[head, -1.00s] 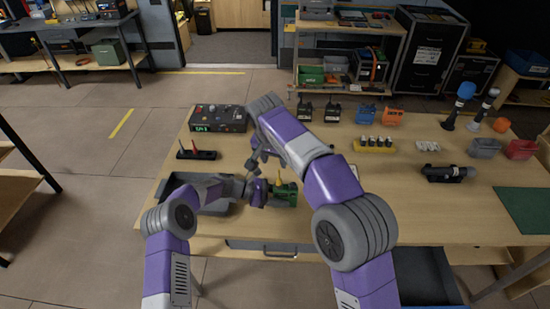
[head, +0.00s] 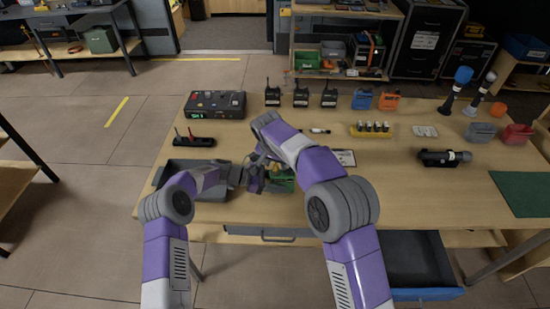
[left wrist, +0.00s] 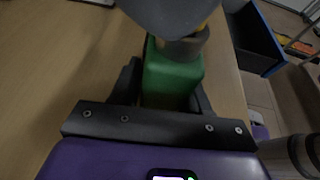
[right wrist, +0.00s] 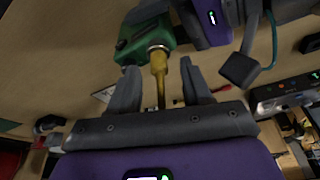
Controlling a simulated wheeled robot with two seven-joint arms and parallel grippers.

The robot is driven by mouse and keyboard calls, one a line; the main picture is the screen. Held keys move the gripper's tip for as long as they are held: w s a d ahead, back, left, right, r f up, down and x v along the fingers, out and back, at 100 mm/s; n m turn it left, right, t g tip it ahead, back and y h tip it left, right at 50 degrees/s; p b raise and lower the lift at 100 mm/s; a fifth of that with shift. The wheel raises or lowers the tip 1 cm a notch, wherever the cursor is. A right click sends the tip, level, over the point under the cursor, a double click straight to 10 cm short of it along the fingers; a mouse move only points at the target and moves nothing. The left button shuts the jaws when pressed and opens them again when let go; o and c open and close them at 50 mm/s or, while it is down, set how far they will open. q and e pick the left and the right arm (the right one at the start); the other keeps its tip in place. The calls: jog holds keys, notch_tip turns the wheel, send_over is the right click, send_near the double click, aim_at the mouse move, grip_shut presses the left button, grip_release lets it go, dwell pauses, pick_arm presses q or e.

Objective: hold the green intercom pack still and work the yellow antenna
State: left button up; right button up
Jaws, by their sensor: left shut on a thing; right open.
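The green intercom pack (head: 284,184) lies at the front edge of the table, partly hidden by my arms in the head view. My left gripper (head: 260,181) is shut on the pack; the left wrist view shows the green pack (left wrist: 170,75) between its fingers. The yellow antenna (right wrist: 159,75) stands out from the pack (right wrist: 146,40) in the right wrist view. My right gripper (right wrist: 160,92) is open, with one finger on each side of the antenna. In the left wrist view my right gripper covers most of the antenna.
A grey tray (head: 212,191) lies left of the pack. A blue drawer (head: 425,294) is open below the table.

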grip_shut()
dwell(0.6)
